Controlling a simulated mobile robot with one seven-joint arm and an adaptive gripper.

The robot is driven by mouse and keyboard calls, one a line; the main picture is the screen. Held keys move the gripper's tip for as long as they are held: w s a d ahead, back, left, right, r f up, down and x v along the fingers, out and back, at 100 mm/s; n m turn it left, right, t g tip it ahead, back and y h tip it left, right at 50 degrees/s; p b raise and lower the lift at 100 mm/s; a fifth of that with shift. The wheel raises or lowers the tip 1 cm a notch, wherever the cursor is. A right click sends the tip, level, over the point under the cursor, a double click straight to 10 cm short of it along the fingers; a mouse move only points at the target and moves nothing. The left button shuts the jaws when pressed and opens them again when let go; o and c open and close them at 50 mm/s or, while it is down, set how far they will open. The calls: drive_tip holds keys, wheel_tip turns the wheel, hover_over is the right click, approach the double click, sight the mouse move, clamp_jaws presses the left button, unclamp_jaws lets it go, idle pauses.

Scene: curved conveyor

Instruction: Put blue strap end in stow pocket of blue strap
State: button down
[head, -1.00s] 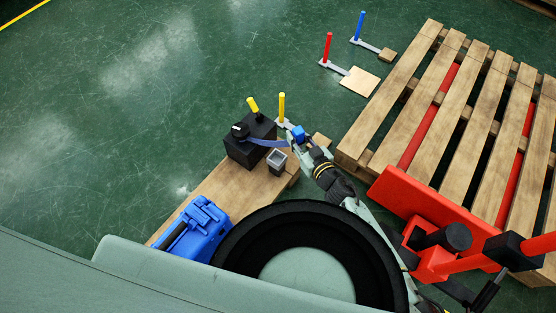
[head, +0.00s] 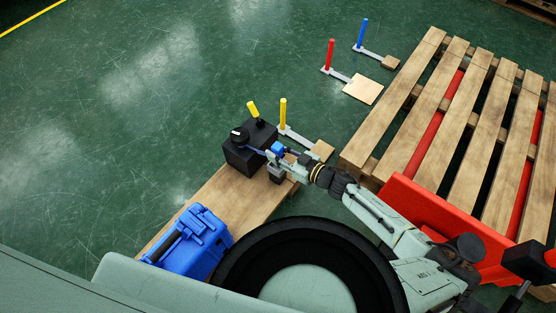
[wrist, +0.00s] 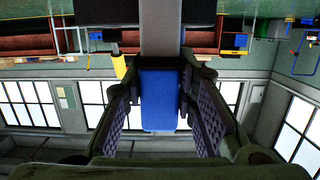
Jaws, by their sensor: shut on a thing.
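My gripper (head: 274,157) is shut on the blue strap end (head: 277,148), just above the small grey stow pocket (head: 276,176). The pocket stands beside the black box (head: 243,159) on a wooden board.
A blue case (head: 192,243) lies on the board (head: 215,193) at the near left. A yellow lever (head: 253,109) rises from the black box and a yellow post (head: 283,112) stands behind. A pallet (head: 460,120) and red pallet jack (head: 425,215) lie right.

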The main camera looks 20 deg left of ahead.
drive_tip(key=shift+f, duration=1.8)
drive_tip(key=shift+b, duration=0.35)
drive_tip(key=c, duration=1.3)
unclamp_jaws()
drive_tip(key=shift+f, duration=0.15)
drive_tip(key=shift+d+r, duration=0.2)
drive_tip(key=v, duration=1.1)
drive_tip(key=shift+s+d, duration=0.2)
drive_tip(key=shift+d, duration=0.05)
drive_tip(key=shift+r, duration=0.15)
